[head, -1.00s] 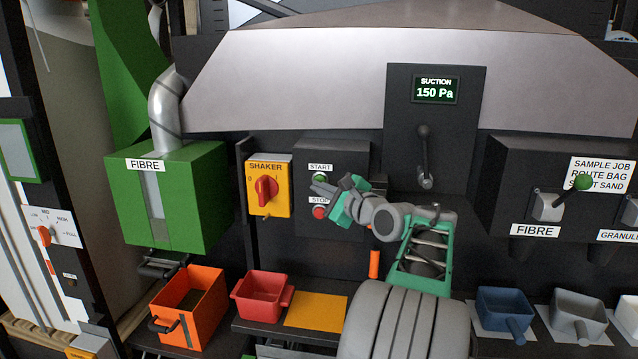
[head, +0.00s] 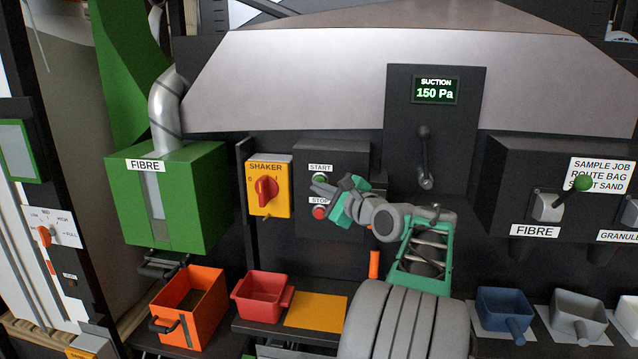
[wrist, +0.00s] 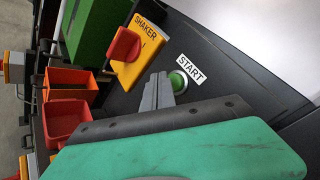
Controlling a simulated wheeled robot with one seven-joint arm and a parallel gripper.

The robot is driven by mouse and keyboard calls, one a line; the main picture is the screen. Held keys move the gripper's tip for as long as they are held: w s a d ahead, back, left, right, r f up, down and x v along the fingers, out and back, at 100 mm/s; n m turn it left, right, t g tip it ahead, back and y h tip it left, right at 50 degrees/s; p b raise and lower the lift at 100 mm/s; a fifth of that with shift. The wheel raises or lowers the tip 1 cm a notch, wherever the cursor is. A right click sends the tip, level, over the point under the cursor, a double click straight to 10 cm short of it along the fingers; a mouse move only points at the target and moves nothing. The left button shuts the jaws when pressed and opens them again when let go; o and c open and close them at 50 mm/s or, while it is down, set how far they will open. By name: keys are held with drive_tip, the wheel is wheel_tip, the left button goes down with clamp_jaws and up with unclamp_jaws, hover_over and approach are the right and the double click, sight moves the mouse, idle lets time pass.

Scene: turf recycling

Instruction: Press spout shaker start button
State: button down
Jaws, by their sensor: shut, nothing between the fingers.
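The green start button (head: 320,178) sits under the START label on a dark control box (head: 345,160). The red stop button (head: 320,212) sits below, partly beside my gripper.
Left of the box is a yellow SHAKER panel (head: 282,205) with a red rotary switch (head: 265,190). A green FIBRE bin (head: 190,215) stands further left. Orange (head: 205,310) and red (head: 262,308) containers sit below. A suction display (head: 436,90) reads 150 Pa.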

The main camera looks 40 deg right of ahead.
drive_tip(key=shift+w+d+p, duration=0.3)
drive_tip(key=shift+p, duration=0.15)
drive_tip(key=shift+w+d+p, duration=0.25)
drive_tip(key=shift+d+p, duration=0.15)
drive_tip(key=shift+p, duration=0.1)
idle(0.6)
drive_tip(key=shift+a, duration=0.1)
drive_tip(key=shift+s+a, duration=0.5)
drive_tip(key=shift+a, duration=0.15)
drive_tip(key=shift+s+a+b, duration=0.3)
drive_tip(key=shift+s+a, duration=0.5)
drive_tip(key=shift+a, duration=0.2)
drive_tip(key=shift+s+a+b, duration=0.25)
drive_tip(key=shift+s+a, duration=0.5)
drive_tip(key=shift+a, duration=0.2)
